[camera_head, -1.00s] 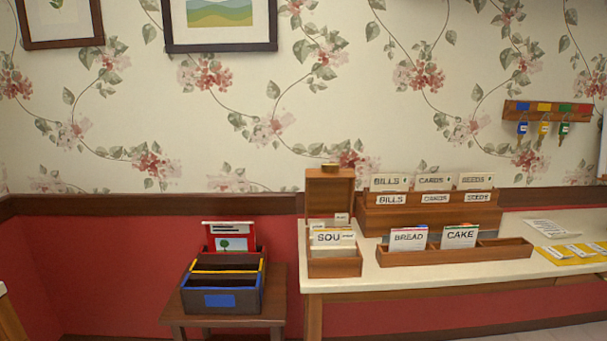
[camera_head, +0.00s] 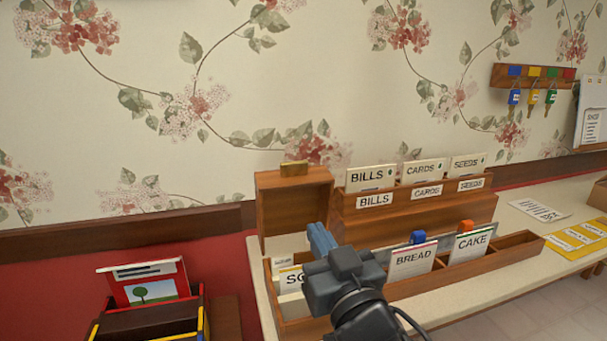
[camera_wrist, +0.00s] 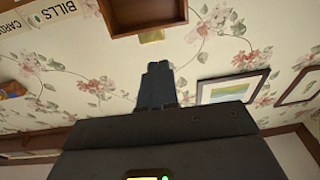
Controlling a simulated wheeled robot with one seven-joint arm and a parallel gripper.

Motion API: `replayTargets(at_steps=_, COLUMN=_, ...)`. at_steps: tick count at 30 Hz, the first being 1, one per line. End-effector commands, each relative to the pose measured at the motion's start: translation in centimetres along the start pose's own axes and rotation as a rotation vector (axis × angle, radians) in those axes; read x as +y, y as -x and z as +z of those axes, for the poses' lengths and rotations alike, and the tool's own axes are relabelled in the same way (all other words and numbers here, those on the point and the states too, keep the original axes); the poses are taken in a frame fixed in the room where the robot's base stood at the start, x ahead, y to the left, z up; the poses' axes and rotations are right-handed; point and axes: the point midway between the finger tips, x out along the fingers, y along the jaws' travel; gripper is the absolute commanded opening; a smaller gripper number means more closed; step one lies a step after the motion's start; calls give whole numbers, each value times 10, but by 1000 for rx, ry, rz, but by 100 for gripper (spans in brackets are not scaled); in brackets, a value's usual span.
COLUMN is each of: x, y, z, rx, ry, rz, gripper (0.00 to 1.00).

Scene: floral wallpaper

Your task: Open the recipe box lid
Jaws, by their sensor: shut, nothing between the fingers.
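The wooden recipe box (camera_head: 292,328) stands on the white-topped counter with cards inside, one partly reading "SO". Its lid (camera_head: 290,208) stands upright at the back, with a brass tab (camera_head: 294,168) on its top edge, so the box is open. My gripper (camera_head: 318,232) is shut and empty. In the head view it appears just right of the lid and hides part of the box and cards. In the wrist view my shut fingers (camera_wrist: 159,68) point toward the brass tab (camera_wrist: 151,37) and the lid's wooden edge (camera_wrist: 146,20), with a visible gap.
A wooden sorter (camera_head: 415,213) labelled BILLS, CARDS and SEEDS stands right of the lid. In front is a long tray (camera_head: 470,268) with BREAD and CAKE cards. A dark file box (camera_head: 150,325) stands lower left. Keys hang on a wall rack (camera_head: 535,78).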

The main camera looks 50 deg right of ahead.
Motion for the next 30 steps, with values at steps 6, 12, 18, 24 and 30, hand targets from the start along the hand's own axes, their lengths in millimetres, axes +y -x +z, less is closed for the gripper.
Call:
replayTargets(at_steps=6, x=6, y=-16, z=-10, rx=24, ry=-5, rz=36, gripper=0)
replayTargets(at_steps=12, x=7, y=-43, z=-14, rx=25, ry=-5, rz=36, gripper=0)
replayTargets(at_steps=18, x=9, y=-83, z=-15, rx=24, ry=-5, rz=35, gripper=0)
replayTargets(at_steps=24, x=10, y=-120, z=-15, rx=23, ry=-5, rz=34, gripper=0)
replayTargets(at_steps=30, x=11, y=-143, z=-14, rx=23, ry=-5, rz=35, gripper=0)
